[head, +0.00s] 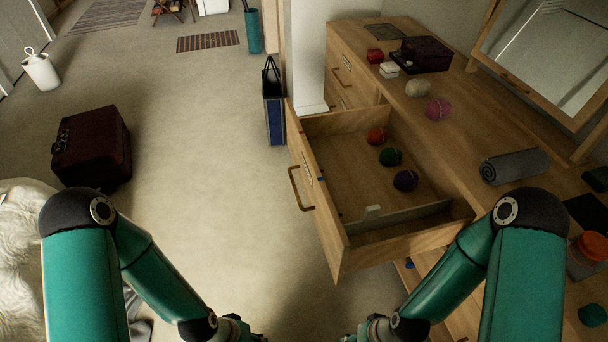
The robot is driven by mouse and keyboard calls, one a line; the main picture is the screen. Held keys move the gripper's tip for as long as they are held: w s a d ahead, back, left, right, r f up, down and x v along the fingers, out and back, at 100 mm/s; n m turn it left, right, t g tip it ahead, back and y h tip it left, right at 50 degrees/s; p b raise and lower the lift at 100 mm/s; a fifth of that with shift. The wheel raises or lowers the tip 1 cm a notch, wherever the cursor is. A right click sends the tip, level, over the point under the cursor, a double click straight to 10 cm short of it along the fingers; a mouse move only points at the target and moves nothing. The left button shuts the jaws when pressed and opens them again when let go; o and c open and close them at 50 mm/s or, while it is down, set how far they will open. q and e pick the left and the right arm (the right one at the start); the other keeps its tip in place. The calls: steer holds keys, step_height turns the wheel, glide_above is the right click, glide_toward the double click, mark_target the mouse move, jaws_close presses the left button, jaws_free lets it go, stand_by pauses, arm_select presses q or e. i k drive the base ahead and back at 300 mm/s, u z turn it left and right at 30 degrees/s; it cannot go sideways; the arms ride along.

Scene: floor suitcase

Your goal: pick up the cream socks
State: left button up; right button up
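An open drawer (340,250) juts out, holding red (377,135), green (390,156) and dark purple (405,180) sock balls. A red ball (375,56), dark box (426,54), grey roll (515,166) and mirror (550,50) are on the dresser. A suitcase (92,148) stands left; mid-floor is clear.

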mark_target(418, 87)
steer(key=u, duration=0.05)
steer(key=k, duration=1)
steer(key=u, duration=0.4)
steer(key=i, duration=4.55)
